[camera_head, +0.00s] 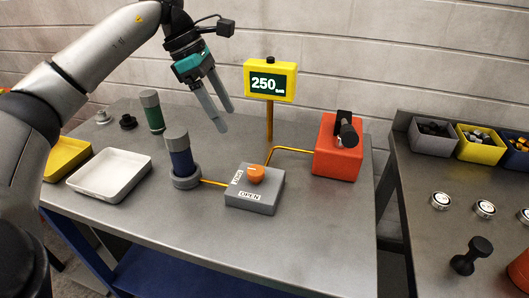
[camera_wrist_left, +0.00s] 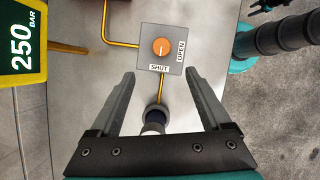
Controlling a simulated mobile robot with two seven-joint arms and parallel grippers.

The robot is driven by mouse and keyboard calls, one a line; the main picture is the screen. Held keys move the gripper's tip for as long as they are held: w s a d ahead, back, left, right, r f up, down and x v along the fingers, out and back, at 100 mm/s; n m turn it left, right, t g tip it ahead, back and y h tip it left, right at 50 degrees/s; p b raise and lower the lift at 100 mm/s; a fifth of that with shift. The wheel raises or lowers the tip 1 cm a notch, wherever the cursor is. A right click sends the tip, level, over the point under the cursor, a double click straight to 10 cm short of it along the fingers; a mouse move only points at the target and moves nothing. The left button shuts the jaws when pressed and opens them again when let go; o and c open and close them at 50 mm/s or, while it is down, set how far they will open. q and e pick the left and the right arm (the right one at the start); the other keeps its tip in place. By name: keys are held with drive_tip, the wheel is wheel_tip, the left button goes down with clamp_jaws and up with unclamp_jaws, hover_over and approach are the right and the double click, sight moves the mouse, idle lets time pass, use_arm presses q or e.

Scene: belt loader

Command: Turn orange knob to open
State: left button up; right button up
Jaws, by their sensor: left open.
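The orange knob (camera_head: 257,173) sits on top of a grey valve box (camera_head: 262,203) on the metal table. The box carries a SHUT label on its left side and an OPEN label along its front. In the left wrist view the knob (camera_wrist_left: 161,47) has a white mark roughly in line with the SHUT label (camera_wrist_left: 160,68). My left gripper (camera_head: 227,120) is open and empty, above the table, up and left of the knob in the head view. Its fingertips (camera_wrist_left: 160,74) do not touch the knob.
A blue cylinder (camera_head: 181,161) stands left of the box, joined by an orange pipe. A red pump (camera_head: 335,155) stands right, behind it a yellow gauge (camera_head: 250,80) reading 250 bar. A white tray (camera_head: 112,176) lies left. The table front is clear.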

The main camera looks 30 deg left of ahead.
use_arm(q)
drive_tip(key=b, duration=0.1)
approach(255, 169)
drive_tip(key=b+x, duration=0.1)
drive_tip(key=x, duration=0.6)
drive_tip(key=shift+d+f, duration=0.15)
drive_tip(key=shift+f, duration=0.2)
drive_tip(key=shift+d+f, duration=0.2)
drive_tip(key=shift+f, duration=0.2)
use_arm(e)
drive_tip(key=s+f, duration=0.2)
drive_tip(key=s, duration=0.1)
drive_tip(key=shift+f, duration=0.35)
use_arm(q)
clamp_jaws()
use_arm(e)
drive_tip(key=shift+s+g, duration=0.2)
drive_tip(key=shift+g, duration=0.1)
